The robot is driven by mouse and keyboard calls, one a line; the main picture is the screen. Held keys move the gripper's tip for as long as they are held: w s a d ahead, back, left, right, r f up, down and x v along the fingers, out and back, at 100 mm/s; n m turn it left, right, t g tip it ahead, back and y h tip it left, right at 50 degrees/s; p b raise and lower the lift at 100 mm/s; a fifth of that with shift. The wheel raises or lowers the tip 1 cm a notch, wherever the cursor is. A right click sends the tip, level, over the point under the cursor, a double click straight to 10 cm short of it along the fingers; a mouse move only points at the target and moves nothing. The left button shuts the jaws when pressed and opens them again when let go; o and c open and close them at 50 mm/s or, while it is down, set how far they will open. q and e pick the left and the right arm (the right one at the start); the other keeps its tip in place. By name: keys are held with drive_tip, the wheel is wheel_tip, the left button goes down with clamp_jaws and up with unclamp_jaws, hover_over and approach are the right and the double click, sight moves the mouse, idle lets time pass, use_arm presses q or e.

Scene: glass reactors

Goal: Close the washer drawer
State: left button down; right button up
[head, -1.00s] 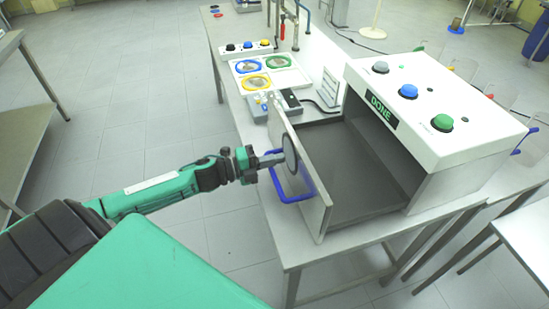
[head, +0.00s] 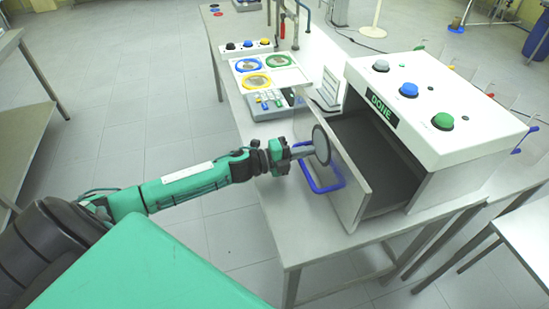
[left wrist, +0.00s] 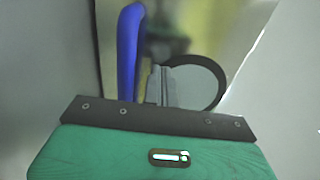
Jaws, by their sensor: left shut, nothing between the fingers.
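The washer (head: 440,105) is a white box with a DONE display and grey, blue and green buttons on top. Its drawer (head: 352,205) stands partly out toward the left, with a blue handle (head: 322,188) and a round dark-rimmed disc on its front panel. My left gripper (head: 310,148) is shut and empty, its tips at the drawer front by the disc, above the handle. In the left wrist view the shut fingers (left wrist: 162,85) lie in front of the disc (left wrist: 205,82), right of the blue handle (left wrist: 129,50). Contact is hard to tell. My right gripper is not in view.
The bench (head: 300,238) carries a keypad device (head: 268,103) and a white tray with coloured rings (head: 268,70) behind the drawer. A button box (head: 250,46) stands further back. Another table (head: 525,215) is at the right.

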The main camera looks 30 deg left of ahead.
use_arm(q)
hover_over(352, 153)
drive_tip(key=shift+r, duration=0.25)
idle(0.4)
